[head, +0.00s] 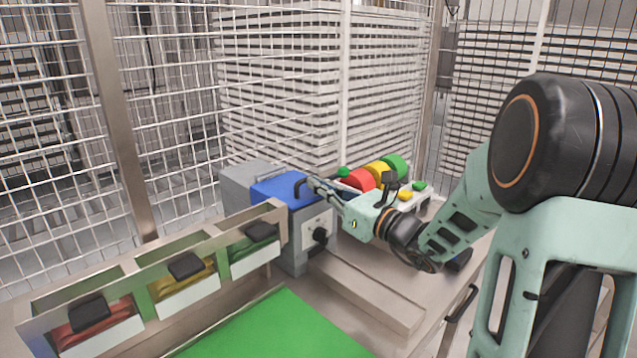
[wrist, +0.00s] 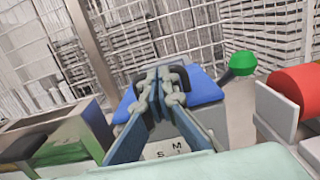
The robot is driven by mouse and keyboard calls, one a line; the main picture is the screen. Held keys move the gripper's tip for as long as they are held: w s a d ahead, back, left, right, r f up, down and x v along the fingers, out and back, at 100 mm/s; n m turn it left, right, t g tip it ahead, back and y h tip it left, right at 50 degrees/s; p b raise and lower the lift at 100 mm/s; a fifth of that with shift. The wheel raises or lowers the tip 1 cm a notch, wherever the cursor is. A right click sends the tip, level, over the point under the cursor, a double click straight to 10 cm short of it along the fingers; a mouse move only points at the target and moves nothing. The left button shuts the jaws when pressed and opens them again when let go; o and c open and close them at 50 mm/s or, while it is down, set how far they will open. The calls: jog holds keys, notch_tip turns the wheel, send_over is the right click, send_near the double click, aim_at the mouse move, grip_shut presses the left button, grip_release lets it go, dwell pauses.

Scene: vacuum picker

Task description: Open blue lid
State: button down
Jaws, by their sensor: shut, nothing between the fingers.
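The blue lid (head: 277,188) is closed on top of a grey box-shaped machine (head: 238,187), with a black handle (head: 299,187) at its right edge. In the wrist view the blue lid (wrist: 205,88) lies flat behind my fingers, and the black handle (wrist: 182,74) shows just past the fingertips. My gripper (head: 312,182) reaches in from the right, its tips close to the handle. My gripper also shows in the wrist view (wrist: 161,78), with its fingertips together and nothing between them. Whether the tips touch the handle I cannot tell.
A green mat (head: 275,330) lies in front. Coloured rolls (head: 378,172) stand right of the machine. Wire fencing (head: 180,90) closes off the back.

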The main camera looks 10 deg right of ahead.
jog(key=shift+r, duration=0.35)
jog(key=r+p, duration=0.1)
jog(key=p, duration=0.1)
jog(key=r+g+p, duration=0.1)
jog(key=p, duration=0.2)
jog(key=w+r+h+p, duration=0.1)
jog(key=p, duration=0.1)
jog(key=shift+a+r+g+p, duration=0.35)
jog(key=shift+g, duration=0.05)
jog(key=r+p, duration=0.1)
jog(key=p, duration=0.1)
jog(key=g+h+p, duration=0.1)
jog(key=shift+w+a+r+p, duration=0.3)
jog(key=shift+w+r+p, duration=0.1)
jog(key=shift+w+a+r+g+h+p, duration=0.35)
jog(key=shift+r+g+p, duration=0.25)
jog(key=shift+p, duration=0.4)
jog(key=w+a+r+p, duration=0.2)
jog(key=w+a+r, duration=0.3)
jog(key=w, duration=0.2)
jog(key=shift+w, duration=0.35)
jog(key=shift+d+f, duration=0.1)
